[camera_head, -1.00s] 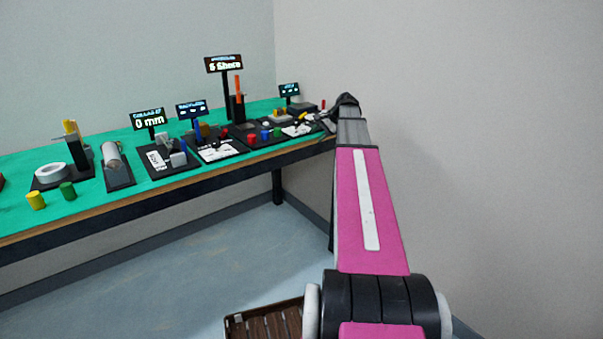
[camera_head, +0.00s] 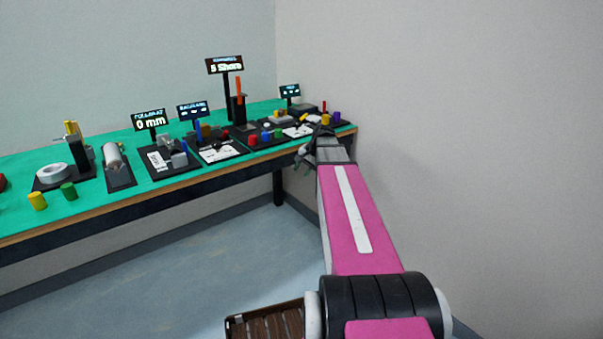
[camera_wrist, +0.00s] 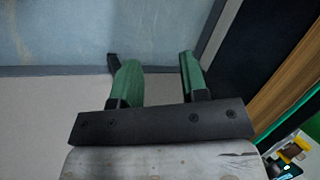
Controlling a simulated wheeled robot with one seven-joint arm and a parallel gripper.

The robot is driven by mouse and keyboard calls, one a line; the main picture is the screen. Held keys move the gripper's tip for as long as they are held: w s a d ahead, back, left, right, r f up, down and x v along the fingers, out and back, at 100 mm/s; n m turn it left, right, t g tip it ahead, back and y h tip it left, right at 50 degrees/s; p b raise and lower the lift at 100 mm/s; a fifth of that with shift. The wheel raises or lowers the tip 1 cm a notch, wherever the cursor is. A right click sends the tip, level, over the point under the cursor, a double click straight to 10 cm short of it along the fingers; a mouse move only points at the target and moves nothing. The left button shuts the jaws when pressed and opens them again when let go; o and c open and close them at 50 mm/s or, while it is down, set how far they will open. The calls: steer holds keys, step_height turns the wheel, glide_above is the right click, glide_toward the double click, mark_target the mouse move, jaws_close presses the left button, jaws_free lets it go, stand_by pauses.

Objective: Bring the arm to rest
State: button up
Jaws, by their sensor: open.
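My gripper (camera_head: 304,158) is at the far end of my pink arm, just off the front edge of the green-topped table (camera_head: 105,202) near its right end. In the wrist view its two green fingers (camera_wrist: 152,72) are spread apart with nothing between them. Floor and wall show beyond the fingers. The gripper is small and partly hidden by my arm in the head view.
The table holds several small stations with lit signs (camera_head: 150,119), a white ring (camera_head: 52,173) and yellow (camera_head: 37,201) and green (camera_head: 68,191) cylinders. A slatted wooden thing (camera_head: 266,322) is low near my arm. The right wall (camera_head: 470,130) is bare.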

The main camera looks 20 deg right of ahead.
steer(key=shift+s+a+f, duration=0.25)
steer(key=shift+a+f, duration=0.05)
steer(key=shift+f, duration=0.1)
steer(key=s+a+f+n+g+h, duration=0.1)
steer(key=s+a+f+n+h, duration=0.1)
steer(key=s+a+f+n, duration=0.2)
steer(key=s+a+f+n+g+h, duration=0.1)
steer(key=s+a+f+n, duration=0.3)
steer(key=s+a+f, duration=0.5)
steer(key=s+f+h, duration=0.1)
steer(key=s+f, duration=0.2)
steer(key=s, duration=0.4)
steer(key=shift+s+f+g+h, duration=0.2)
steer(key=shift+s+g+h, duration=0.1)
steer(key=shift+g, duration=0.1)
